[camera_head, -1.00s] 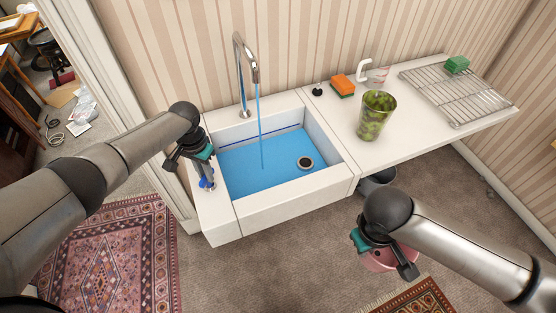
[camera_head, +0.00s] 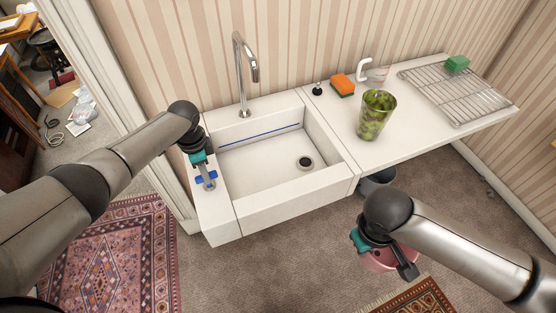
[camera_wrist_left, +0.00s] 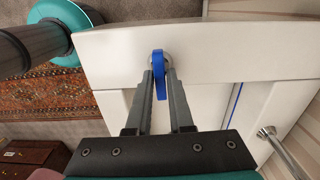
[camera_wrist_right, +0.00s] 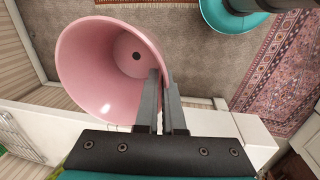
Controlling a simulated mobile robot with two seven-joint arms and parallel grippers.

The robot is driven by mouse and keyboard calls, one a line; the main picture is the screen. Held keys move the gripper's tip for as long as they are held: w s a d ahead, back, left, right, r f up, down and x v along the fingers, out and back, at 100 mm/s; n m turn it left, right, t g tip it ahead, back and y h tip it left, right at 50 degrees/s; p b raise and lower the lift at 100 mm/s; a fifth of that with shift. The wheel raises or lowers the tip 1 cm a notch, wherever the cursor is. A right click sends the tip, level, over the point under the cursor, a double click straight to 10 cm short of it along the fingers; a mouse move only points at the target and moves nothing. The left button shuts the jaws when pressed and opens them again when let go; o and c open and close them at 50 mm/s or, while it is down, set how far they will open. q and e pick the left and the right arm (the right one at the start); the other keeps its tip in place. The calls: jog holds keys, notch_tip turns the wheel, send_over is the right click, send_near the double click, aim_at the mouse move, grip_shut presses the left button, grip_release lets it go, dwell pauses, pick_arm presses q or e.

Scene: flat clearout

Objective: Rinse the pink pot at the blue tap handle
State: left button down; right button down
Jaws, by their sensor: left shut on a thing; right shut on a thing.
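The blue tap handle (camera_head: 206,178) is on the left rim of the white sink (camera_head: 262,205). My left gripper (camera_wrist_left: 160,78) is shut on the handle, with one finger on each side of it. My right gripper (camera_wrist_right: 166,92) is shut on the rim of the pink pot (camera_wrist_right: 108,65). In the head view the pot (camera_head: 378,261) hangs in front of the counter, right of the sink and below the counter top, partly hidden by my right arm. The pot's inside looks empty but for a dark round spot at its bottom. No water runs from the tap spout (camera_head: 253,72), and the basin is empty.
On the counter right of the sink are a green patterned cup (camera_head: 376,115), an orange sponge (camera_head: 342,85), a clear glass (camera_head: 378,76), and a wire rack (camera_head: 460,95) with a green sponge (camera_head: 457,64). A grey bin (camera_head: 375,182) stands below the counter.

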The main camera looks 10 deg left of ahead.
pick_arm(q)
jog(key=c, duration=0.9)
grip_release()
jog(key=shift+o, duration=0.2)
jog(key=shift+r, duration=0.1)
notch_tip(320, 180, up, 12)
jog(key=p, duration=0.2)
pick_arm(e)
notch_tip(320, 180, up, 2)
jog(key=shift+r, duration=0.15)
